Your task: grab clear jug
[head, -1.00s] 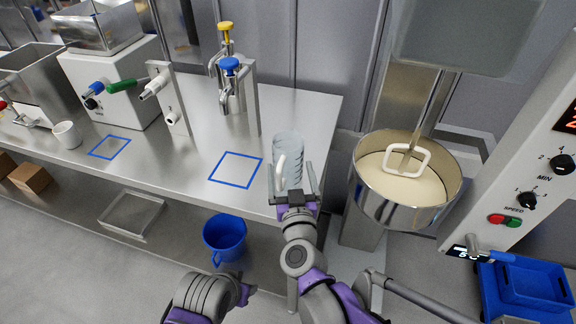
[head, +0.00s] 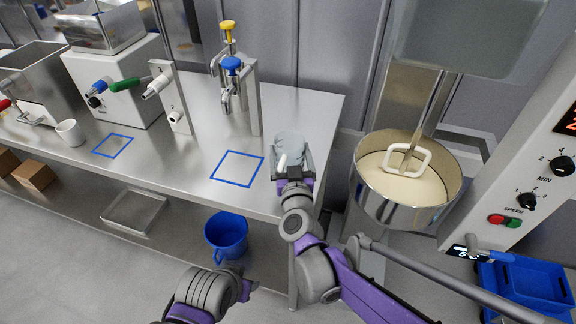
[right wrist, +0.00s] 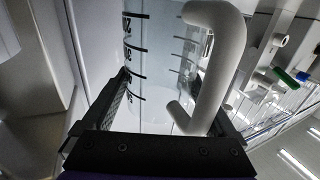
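The clear jug (head: 290,143) stands near the front right corner of the steel table, with its pale handle on the left in the head view. My right gripper (head: 292,162) is at the jug, one finger on each side of it. In the right wrist view, the jug (right wrist: 160,65) with black scale marks fills the space between the spread fingers (right wrist: 170,105), and its thick handle is near the right finger. I see no clear grip on the jug, and finger contact is hard to tell. My left gripper does not show clearly at the bottom of the head view.
A steel mixing bowl (head: 365,195) with pale contents stands right of the table (head: 200,150). A dispenser (head: 254,95) with blue and yellow knobs stands behind left. A blue square outline (head: 238,184) lies left of the jug. A blue bucket (head: 226,231) is below.

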